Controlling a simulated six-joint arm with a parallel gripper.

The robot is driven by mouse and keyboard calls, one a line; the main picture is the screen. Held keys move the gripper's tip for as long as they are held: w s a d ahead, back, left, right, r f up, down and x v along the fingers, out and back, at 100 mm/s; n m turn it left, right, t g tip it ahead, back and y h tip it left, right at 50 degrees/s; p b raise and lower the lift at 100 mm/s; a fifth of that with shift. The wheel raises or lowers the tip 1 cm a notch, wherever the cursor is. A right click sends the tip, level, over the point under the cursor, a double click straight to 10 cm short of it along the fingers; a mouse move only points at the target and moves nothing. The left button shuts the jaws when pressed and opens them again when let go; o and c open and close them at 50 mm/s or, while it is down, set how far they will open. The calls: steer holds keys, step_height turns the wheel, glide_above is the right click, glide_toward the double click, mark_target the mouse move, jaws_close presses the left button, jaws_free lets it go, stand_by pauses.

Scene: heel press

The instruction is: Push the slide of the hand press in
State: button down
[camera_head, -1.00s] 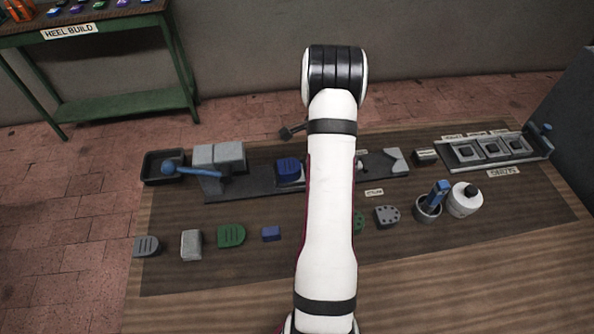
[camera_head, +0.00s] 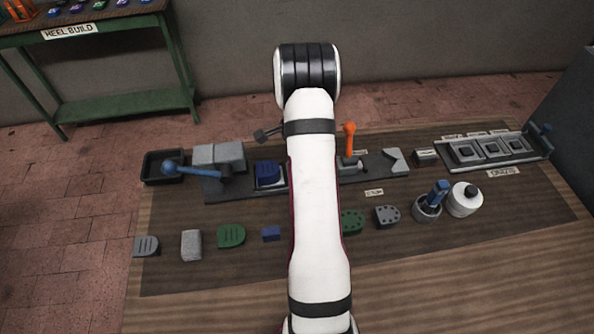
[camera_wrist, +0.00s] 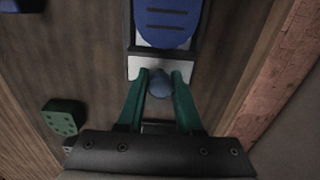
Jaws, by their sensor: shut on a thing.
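The hand press (camera_head: 225,188) lies along the back of the bench, a long dark base with grey blocks (camera_head: 225,155) at its left. On its slide sits a blue heel piece (camera_head: 268,169), a short way right of the blocks. In the wrist view the blue heel piece (camera_wrist: 163,20) rests on the slide's pale plate (camera_wrist: 139,68). My gripper (camera_wrist: 160,76) has its green fingers on both sides of the slide's blue-grey round knob (camera_wrist: 160,86) and is shut on it. In the head view my arm hides the gripper and knob.
A blue-handled lever (camera_head: 173,168) is at the press's left end. An orange-topped lever (camera_head: 349,140) stands right of my arm.

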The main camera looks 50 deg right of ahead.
mark_target(268, 168)
steer(key=shift+w+a, duration=2.5)
steer(key=shift+w, duration=0.05)
jaws_free()
steer(key=shift+r, duration=1.8)
steer(key=shift+s+d+r, duration=0.5)
steer(key=shift+s+d, duration=0.3)
steer(key=shift+s, duration=0.05)
steer(key=shift+s+d+r, duration=0.45)
steer(key=shift+s+d, duration=0.35)
